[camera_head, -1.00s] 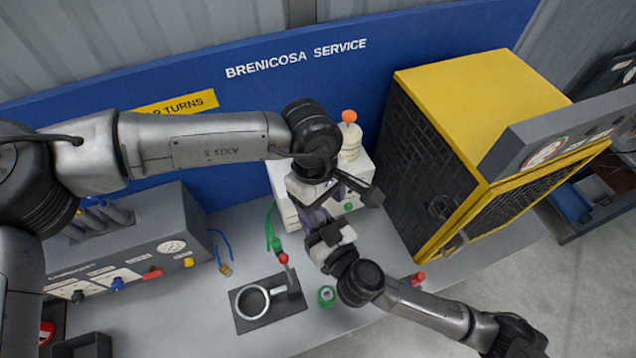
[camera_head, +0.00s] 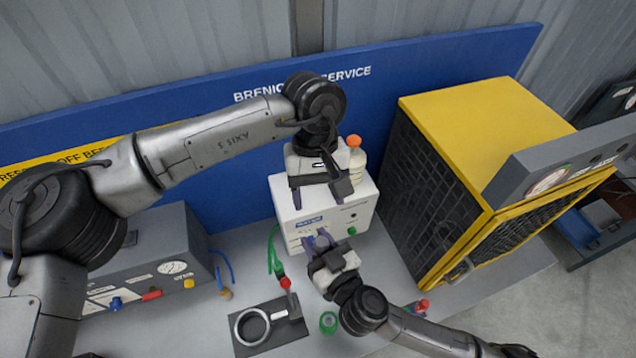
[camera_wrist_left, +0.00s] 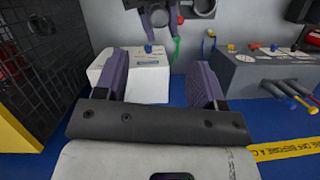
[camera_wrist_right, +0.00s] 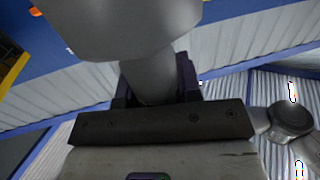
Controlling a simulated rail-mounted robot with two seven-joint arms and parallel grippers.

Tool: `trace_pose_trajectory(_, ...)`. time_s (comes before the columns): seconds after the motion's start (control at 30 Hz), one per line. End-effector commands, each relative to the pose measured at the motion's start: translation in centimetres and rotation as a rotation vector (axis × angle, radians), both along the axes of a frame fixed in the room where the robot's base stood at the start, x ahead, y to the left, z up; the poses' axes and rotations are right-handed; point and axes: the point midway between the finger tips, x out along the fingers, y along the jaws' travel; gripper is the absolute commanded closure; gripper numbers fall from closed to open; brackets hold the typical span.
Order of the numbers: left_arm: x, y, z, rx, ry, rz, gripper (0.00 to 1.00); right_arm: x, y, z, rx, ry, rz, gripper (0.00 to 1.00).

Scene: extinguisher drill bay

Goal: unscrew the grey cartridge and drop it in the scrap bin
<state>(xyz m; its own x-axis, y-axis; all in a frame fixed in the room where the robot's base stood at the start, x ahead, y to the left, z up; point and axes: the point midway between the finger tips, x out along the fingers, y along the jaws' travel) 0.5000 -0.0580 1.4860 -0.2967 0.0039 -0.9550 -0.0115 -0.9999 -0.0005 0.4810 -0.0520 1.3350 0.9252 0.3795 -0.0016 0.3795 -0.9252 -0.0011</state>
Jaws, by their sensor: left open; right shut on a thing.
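My right gripper (camera_head: 319,239) is shut on a smooth grey piece (camera_wrist_right: 150,80), in front of the white box. In the right wrist view its narrow neck sits between the fingers and a wider body fills the top. It looks like the grey cartridge, but I cannot see all of it. In the head view it is hardly visible. My left gripper (camera_head: 320,190) is open and empty, above and behind the right one. Its spread purple fingers (camera_wrist_left: 165,82) show nothing between them in the left wrist view. I cannot identify a scrap bin in the current frames.
A white box (camera_head: 332,215) carries an orange-capped bottle (camera_head: 356,160). A yellow-framed cabinet (camera_head: 480,130) stands right. A grey gauge unit (camera_head: 160,255) stands left. A ring fixture (camera_head: 252,327) with a red-knobbed lever and a green-rimmed item (camera_head: 328,322) are on the bench near my right arm.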

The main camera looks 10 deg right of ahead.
Motion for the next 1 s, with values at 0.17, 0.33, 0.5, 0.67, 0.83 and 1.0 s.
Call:
trace_pose_trajectory(0.17,-0.9,0.0,-2.9,0.002,0.001,-0.001,0.37,0.0,0.0,0.3,0.002,-0.006,0.001,1.00)
trace_pose_trajectory(0.33,-1.8,0.0,-5.5,0.000,0.001,0.001,0.37,0.0,0.0,0.3,0.002,-0.006,0.001,1.00)
trace_pose_trajectory(0.5,-2.4,0.0,-7.6,0.001,0.000,0.003,0.37,0.0,0.0,0.3,0.002,-0.006,0.001,1.00)
trace_pose_trajectory(0.67,-2.8,0.0,-9.0,0.000,0.000,0.003,0.37,0.0,0.0,0.3,0.002,-0.006,0.001,1.00)
trace_pose_trajectory(0.83,-3.0,0.0,-9.6,-0.001,-0.001,0.003,0.37,0.0,0.0,0.3,0.002,-0.006,0.001,1.00)
trace_pose_trajectory(1.0,-3.1,0.0,-9.8,-0.001,-0.002,0.003,0.37,0.0,0.0,0.3,0.002,-0.006,0.001,1.00)
